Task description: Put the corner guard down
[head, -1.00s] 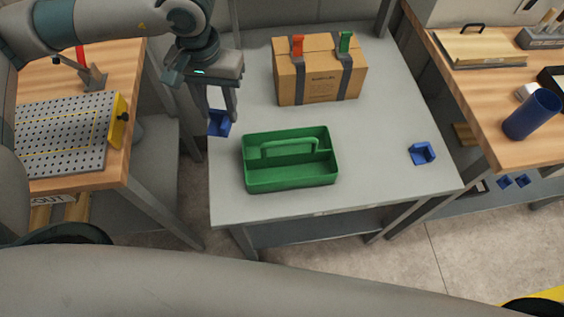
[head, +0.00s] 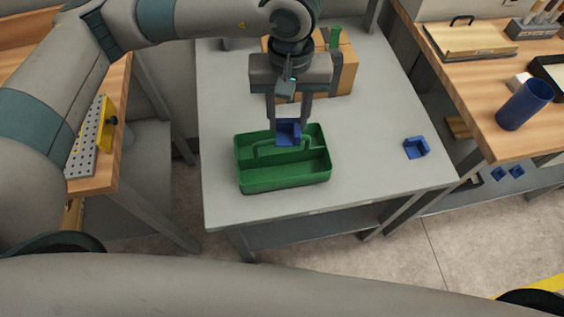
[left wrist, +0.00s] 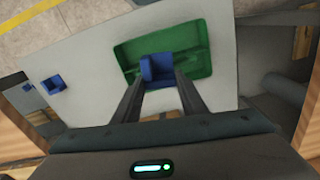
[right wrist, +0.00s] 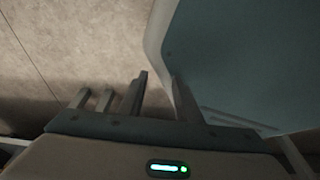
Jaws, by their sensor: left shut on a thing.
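My left gripper (head: 288,120) is shut on a blue corner guard (head: 288,134), which hangs between its fingertips. The guard overlaps the back part and handle of the green tote (head: 285,182) in the head view; I cannot tell its exact height above it. In the left wrist view the guard (left wrist: 158,70) shows between the fingers, in front of the green tote (left wrist: 200,35). A second blue corner guard (head: 416,147) lies on the grey table to the right. My right gripper (right wrist: 160,80) shows in its own wrist view, open and empty above the floor.
The grey table (head: 370,165) is clear between the tote and the second guard. A cardboard box (head: 344,78) stands behind, partly hidden by my left arm. A wooden bench at the right holds a blue cup (head: 524,105). A perforated plate (head: 88,145) is on the left bench.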

